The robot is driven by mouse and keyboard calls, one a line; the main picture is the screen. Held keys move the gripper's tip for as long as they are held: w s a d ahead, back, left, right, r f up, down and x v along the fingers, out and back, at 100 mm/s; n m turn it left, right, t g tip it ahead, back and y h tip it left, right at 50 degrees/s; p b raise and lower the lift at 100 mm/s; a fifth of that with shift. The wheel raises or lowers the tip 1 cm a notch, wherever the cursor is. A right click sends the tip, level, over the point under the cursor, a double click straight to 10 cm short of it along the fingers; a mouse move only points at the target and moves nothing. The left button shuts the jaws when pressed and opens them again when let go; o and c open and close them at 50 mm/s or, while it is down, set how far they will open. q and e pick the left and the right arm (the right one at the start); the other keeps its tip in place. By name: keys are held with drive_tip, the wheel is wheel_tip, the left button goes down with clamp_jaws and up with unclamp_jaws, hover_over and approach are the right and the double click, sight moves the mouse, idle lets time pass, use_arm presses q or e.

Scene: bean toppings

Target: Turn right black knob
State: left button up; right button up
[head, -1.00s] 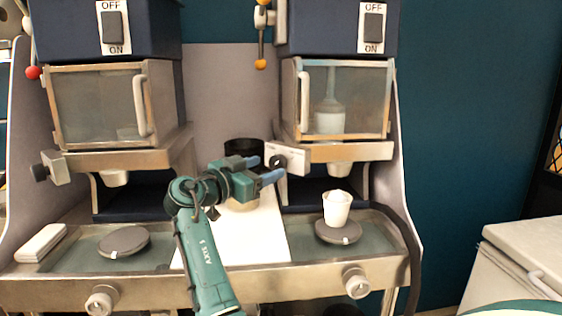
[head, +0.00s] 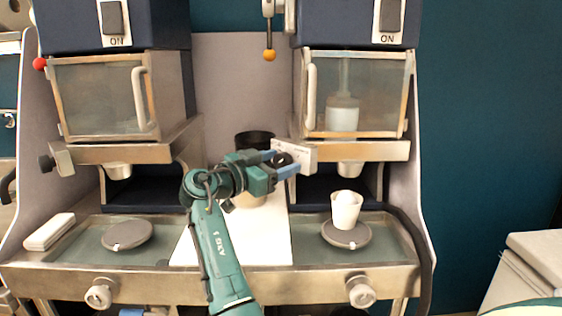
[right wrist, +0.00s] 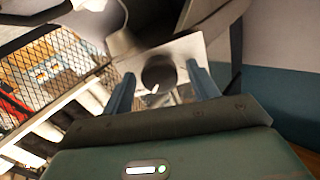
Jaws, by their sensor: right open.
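The right black knob (head: 284,159) sits on a light metal plate (head: 306,157) at the left side of the right dispenser. My right gripper (head: 281,164) is open at the knob, with its blue fingers on either side of it. In the right wrist view the black knob (right wrist: 159,74) shows between the two open fingertips (right wrist: 160,80), with a gap on each side. A white mark shows on the knob there. The left black knob (head: 46,162) is on the left dispenser. My left gripper is not in view.
A white cup (head: 346,209) stands on a round grey pad (head: 347,235) under the right dispenser. Another round pad (head: 128,234) under the left dispenser is empty. A dark round container (head: 254,140) stands behind my gripper. A white box (head: 49,231) lies at left.

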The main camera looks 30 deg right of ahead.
drive_tip(key=shift+c, duration=0.2)
drive_tip(key=c, duration=0.9)
